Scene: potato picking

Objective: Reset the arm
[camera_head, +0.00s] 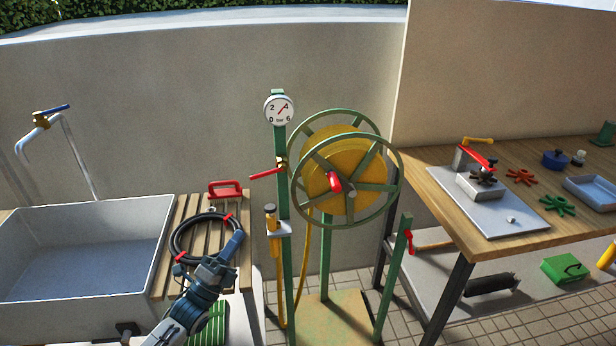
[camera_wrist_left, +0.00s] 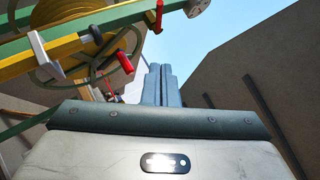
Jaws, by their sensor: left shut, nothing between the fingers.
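My left gripper (camera_head: 230,246) is shut and empty. In the head view its arm rises from the bottom left, and the fingers point up and to the right, in front of the slatted bench and the coiled black hose. In the left wrist view the closed blue-grey fingers (camera_wrist_left: 161,85) stand together with nothing between them. Whether the fingers touch the black hose (camera_head: 184,226) cannot be told. My right gripper does not show in either view.
A hose reel (camera_head: 376,222) on a green stand is right of my gripper, with a gauge (camera_head: 279,110) above. A sink (camera_head: 150,215) and tap (camera_head: 42,122) are left. A wooden workbench (camera_head: 440,172) with tools stands right. A red-handled item (camera_head: 225,189) lies behind the hose.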

